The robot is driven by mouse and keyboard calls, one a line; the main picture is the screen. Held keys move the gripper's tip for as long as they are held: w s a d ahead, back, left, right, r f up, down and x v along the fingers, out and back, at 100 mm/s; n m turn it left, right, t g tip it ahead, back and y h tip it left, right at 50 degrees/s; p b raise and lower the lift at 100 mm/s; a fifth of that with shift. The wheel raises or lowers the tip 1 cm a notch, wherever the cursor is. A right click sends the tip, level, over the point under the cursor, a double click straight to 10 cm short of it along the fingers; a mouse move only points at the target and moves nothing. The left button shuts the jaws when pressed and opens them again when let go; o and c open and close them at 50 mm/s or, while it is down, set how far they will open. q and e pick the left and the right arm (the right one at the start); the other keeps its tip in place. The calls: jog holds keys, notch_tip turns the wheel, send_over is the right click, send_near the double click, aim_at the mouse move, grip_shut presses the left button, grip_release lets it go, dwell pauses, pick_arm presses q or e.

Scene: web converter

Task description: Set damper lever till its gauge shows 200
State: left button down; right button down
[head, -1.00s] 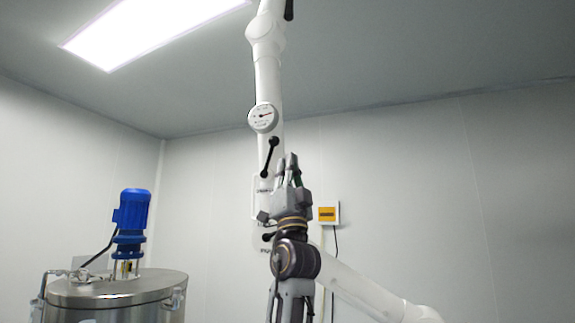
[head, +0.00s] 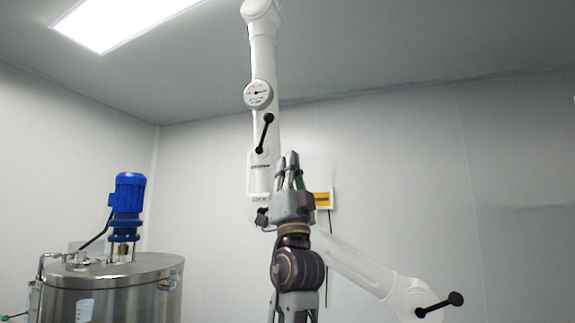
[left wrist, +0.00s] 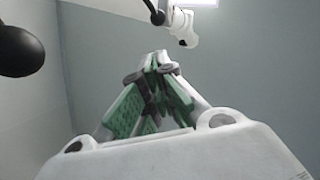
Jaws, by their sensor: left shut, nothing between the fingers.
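A white vertical duct carries a round white dial gauge (head: 258,94) in the head view. Its dark needle points roughly right; the numbers are too small to read. Below the gauge is a black lever (head: 265,132) with ball ends, tilted with its upper end to the right. My left gripper (head: 287,158) points up, shut and empty, below and right of this lever and apart from it. Its green-padded fingers (left wrist: 158,58) meet in the left wrist view. Another black lever (head: 262,217) is partly hidden beside the gripper. Which lever is the damper lever cannot be told. My right gripper is out of view.
A third black lever (head: 440,304) sits on the white pipe at lower right. A yellow-and-white wall box (head: 323,199) is partly behind my gripper. A steel tank (head: 110,290) with a blue motor (head: 127,205) stands at left. A large black ball (left wrist: 18,50) looms in the left wrist view.

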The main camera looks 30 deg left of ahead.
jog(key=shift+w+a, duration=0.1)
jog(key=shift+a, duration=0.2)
